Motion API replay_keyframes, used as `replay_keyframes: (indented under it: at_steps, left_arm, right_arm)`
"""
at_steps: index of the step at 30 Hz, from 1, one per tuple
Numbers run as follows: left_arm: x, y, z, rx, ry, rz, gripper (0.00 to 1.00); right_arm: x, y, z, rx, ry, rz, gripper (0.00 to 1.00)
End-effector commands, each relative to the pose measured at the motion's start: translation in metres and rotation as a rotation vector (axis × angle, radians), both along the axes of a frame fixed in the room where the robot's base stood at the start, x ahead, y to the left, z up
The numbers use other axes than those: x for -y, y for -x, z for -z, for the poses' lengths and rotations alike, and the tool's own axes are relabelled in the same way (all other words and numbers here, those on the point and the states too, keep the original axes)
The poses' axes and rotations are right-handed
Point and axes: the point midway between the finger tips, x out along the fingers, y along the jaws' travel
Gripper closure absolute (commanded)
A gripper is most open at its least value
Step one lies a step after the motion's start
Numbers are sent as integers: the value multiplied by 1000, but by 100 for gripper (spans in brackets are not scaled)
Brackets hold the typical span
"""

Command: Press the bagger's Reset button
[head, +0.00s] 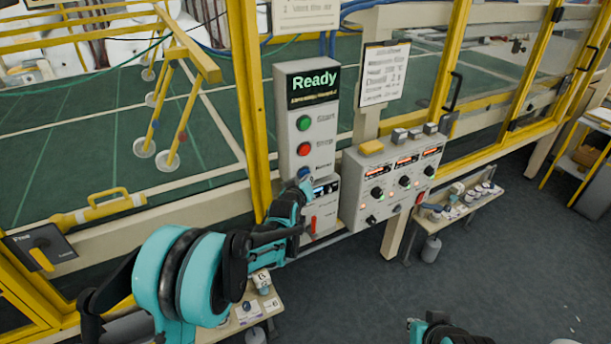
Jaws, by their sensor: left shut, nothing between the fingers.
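The bagger's panel (288,92) is a grey upright box with a lit display (314,82) reading "Ready". Below it are a green button (303,123) labelled Start, a red button (303,149) and a blue button (305,172). The blue button's label is too small to read surely; it is the lowest of the three. My left gripper (303,186) is shut and empty, its tip just below the blue button. I cannot tell whether they touch. The gripper partly covers the panel's lower part. Of my right arm only a teal and black part shows at the bottom edge.
A second control box (352,190) with knobs and lit red displays stands close right of the panel. A yellow frame post (249,100) rises close on the left. A small shelf (455,210) sits lower right. The dark floor at right is open.

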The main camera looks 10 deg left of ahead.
Motion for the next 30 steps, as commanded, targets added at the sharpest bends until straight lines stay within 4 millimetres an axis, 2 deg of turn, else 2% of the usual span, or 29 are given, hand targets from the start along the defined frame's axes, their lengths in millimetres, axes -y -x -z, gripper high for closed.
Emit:
replay_keyframes:
  at_steps: [5, 16, 30]
  left_arm:
    - [6, 8, 0, 0, 0, 1, 100]
    - [8, 10, 0, 0, -1, 2, 100]
    - [34, 45, 0, 0, -1, 2, 100]
  right_arm:
    - [0, 0, 1, 0, 0, 0, 100]
    - [0, 0, 1, 0, 0, 0, 100]
    - [0, 0, 4, 0, 0, 0, 100]
